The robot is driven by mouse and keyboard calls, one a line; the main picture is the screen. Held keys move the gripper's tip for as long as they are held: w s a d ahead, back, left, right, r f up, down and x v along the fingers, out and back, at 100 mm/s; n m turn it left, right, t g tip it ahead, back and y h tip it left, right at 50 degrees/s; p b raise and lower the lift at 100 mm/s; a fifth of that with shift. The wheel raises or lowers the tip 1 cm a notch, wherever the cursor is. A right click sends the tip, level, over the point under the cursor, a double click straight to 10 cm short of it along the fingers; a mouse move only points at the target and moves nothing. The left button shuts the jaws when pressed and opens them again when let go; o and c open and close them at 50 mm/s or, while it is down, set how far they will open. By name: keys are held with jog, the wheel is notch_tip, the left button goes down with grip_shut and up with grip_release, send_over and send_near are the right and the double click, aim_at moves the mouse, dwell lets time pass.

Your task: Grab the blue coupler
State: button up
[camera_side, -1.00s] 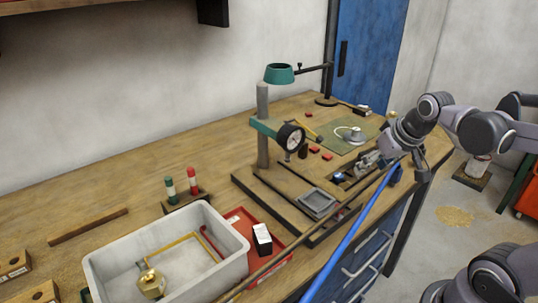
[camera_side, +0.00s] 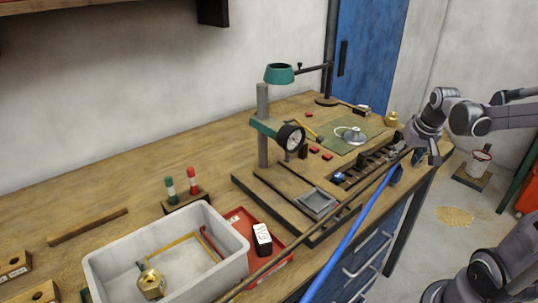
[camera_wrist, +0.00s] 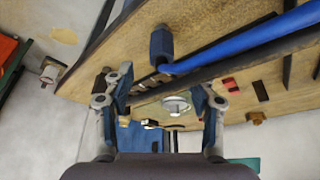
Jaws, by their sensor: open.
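A small blue piece (camera_side: 339,177), possibly the blue coupler, sits at the near left end of a dark slotted rack (camera_side: 366,169) on the bench. Another blue block (camera_side: 397,175) is at the bench's front edge, by the end of a long blue pipe (camera_side: 345,240); it shows in the wrist view too (camera_wrist: 161,44). I cannot tell for certain which is the coupler. My gripper (camera_side: 427,157) is over the right front end of the bench, right of the rack. In the wrist view my gripper (camera_wrist: 160,92) has its fingers wide apart with nothing held.
The blue pipe and a dark rod run along the bench's front edge. A drill stand with a dial (camera_side: 291,137), a lamp (camera_side: 279,74), a brass knob (camera_side: 391,118) and a green mat (camera_side: 335,138) stand around the rack. A white bin (camera_side: 110,268) is at front left.

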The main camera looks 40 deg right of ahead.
aim_at(398, 168)
jog(key=shift+x, duration=2.85)
jog(key=shift+a, duration=0.15)
grip_shut()
